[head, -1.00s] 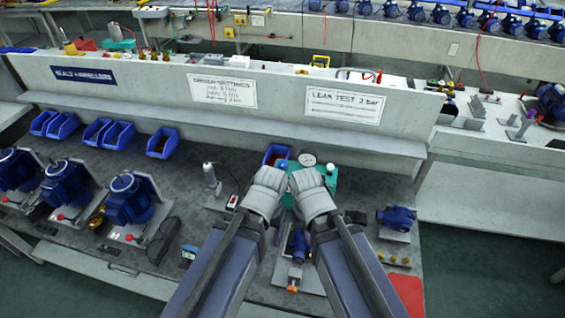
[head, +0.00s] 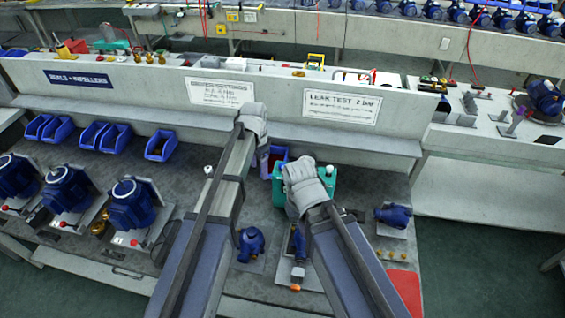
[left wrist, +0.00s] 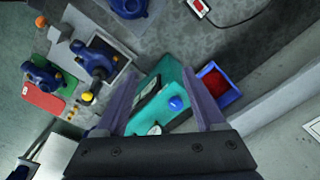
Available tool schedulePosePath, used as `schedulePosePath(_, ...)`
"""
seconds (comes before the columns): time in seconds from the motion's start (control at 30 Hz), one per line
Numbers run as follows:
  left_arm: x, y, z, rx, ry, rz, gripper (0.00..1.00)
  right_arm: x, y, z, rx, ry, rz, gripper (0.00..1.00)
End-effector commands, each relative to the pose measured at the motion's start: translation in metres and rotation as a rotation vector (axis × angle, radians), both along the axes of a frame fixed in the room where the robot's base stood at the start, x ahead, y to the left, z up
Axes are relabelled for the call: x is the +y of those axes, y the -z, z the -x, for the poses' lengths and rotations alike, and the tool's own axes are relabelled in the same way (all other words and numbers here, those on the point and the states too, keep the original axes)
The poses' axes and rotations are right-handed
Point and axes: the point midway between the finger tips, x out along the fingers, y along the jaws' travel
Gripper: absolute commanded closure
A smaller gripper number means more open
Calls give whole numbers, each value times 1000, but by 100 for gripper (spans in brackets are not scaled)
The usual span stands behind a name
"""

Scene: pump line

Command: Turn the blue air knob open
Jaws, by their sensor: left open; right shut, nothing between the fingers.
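The teal air box (head: 332,174) stands on the bench behind my right gripper. In the left wrist view the box (left wrist: 172,78) carries the round blue air knob (left wrist: 176,103) and pale dials. The knob is hidden in the head view. My left gripper (head: 260,145) is raised to the left of the box; in the left wrist view it (left wrist: 162,78) is open, with the box and knob between its fingers in the picture and nothing gripped. Whether it hangs above or beside the knob is unclear. My right gripper (head: 303,180) is shut and empty, in front of the box.
A blue bin with red contents (left wrist: 213,84) stands beside the box. Blue pumps (head: 132,205) stand to the left, and other pump parts (head: 251,243) lie in front. A blue pump piece (head: 394,215) and red mat (head: 405,290) are at right. A low wall (head: 280,80) runs behind.

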Motion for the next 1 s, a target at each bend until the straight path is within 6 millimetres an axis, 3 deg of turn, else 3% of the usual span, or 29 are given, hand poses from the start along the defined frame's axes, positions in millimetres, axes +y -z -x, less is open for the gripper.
schedulePosePath(0.03,-18,0,-30,5,101,-3,29,0,0,0,0,0,0,100)
schedulePosePath(0.1,-38,0,-54,10,246,-6,29,0,0,0,0,0,0,100)
schedulePosePath(0.3,-73,0,-87,22,509,-11,29,0,0,0,0,0,0,100)
schedulePosePath(0.67,-78,4,-90,24,560,-12,29,0,4,0,0,0,0,100)
schedulePosePath(1.0,-78,36,-90,24,558,-12,29,0,36,0,0,1,0,100)
